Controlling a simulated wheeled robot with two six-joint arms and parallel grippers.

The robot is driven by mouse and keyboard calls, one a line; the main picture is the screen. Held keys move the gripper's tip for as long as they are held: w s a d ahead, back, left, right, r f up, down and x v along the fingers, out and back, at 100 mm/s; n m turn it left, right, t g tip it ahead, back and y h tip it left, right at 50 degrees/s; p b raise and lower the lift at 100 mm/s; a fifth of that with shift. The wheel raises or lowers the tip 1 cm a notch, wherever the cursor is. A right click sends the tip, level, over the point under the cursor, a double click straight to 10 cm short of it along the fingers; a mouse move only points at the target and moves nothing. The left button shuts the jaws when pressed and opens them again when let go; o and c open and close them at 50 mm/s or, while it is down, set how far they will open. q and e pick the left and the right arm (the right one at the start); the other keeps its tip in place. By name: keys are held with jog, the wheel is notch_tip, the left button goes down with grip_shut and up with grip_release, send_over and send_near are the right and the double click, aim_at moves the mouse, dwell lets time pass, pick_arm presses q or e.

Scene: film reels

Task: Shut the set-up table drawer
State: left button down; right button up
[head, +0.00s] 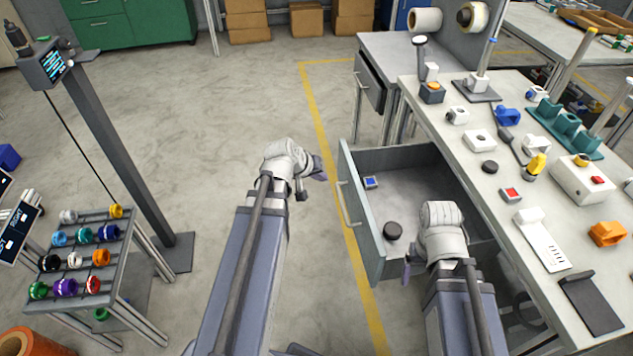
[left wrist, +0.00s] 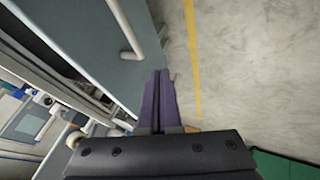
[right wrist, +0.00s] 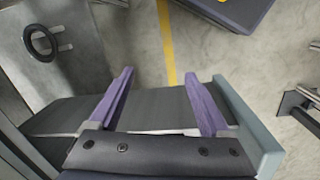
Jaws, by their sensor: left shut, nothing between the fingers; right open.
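The set-up table drawer (head: 385,235) stands pulled out to the left from under the table top (head: 535,205). Its grey-green front panel (head: 362,225) has a pale bar handle (head: 347,205). A small blue-faced box (head: 371,182) and a black disc (head: 393,231) lie inside. My left gripper (head: 319,170) is shut and empty, left of the front panel; the left wrist view shows its fingers (left wrist: 158,100) beside the panel and handle (left wrist: 124,30). My right gripper (right wrist: 160,105) is open and empty near the drawer's near side; the panel's end (right wrist: 248,130) is beside its right finger. Contact is unclear.
The table top carries several fixtures and parts. A second grey table with a closed drawer (head: 370,82) stands behind. A rack of coloured reels (head: 85,250) and a post with a screen (head: 115,145) are at left. The floor between is clear, with a yellow line (head: 330,150).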

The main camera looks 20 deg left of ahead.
pick_arm(q)
jog(key=w+d+f+b, duration=0.1)
jog(key=w+d+f, duration=0.1)
jog(key=w+d, duration=0.2)
jog(key=shift+w+f+b, duration=0.15)
jog(key=shift+f+b, duration=0.2)
jog(key=shift+f, duration=0.05)
pick_arm(e)
jog(key=shift+f, duration=1.45)
